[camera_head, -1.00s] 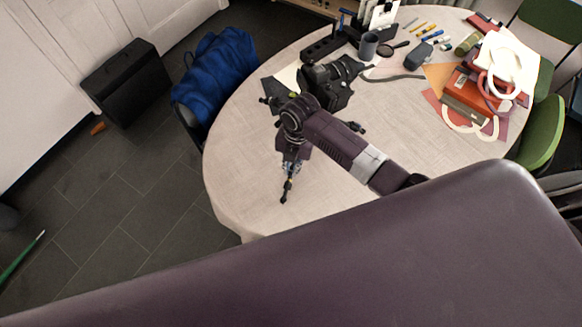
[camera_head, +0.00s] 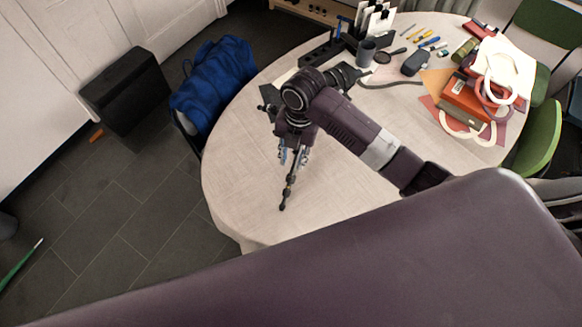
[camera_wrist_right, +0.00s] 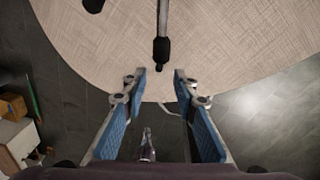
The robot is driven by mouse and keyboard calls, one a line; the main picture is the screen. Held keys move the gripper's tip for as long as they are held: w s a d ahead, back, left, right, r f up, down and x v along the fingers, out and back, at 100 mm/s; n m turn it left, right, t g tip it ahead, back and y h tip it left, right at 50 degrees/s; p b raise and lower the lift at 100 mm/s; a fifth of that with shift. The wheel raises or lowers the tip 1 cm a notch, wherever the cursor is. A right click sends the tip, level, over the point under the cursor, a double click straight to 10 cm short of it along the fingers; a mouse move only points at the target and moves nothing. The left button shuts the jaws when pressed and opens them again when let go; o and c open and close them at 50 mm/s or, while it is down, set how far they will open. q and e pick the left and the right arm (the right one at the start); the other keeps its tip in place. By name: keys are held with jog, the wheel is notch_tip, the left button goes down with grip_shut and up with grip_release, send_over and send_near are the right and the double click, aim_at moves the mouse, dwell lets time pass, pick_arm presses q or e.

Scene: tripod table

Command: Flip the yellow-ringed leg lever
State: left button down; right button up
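A tripod stands on the table, mostly hidden behind my right arm in the head view. One thin grey tripod leg (camera_head: 290,188) with a black foot reaches toward the near left table edge. In the right wrist view the leg (camera_wrist_right: 162,18) enters at the top, and its black foot (camera_wrist_right: 161,50) lies just beyond the fingertips. My right gripper (camera_head: 292,164) is above this leg. It is open and empty in the right wrist view (camera_wrist_right: 158,84), with blue pads apart. I cannot make out a yellow ring or lever. My left gripper is not in view.
The round pale table (camera_head: 240,190) is clear at front left. Pens, a mug (camera_head: 366,52), a black pouch (camera_head: 415,63) and an orange box with papers (camera_head: 468,98) fill the back and right.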

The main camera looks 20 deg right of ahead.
jog(key=shift+d+r, duration=0.1)
jog(key=shift+r, duration=1.3)
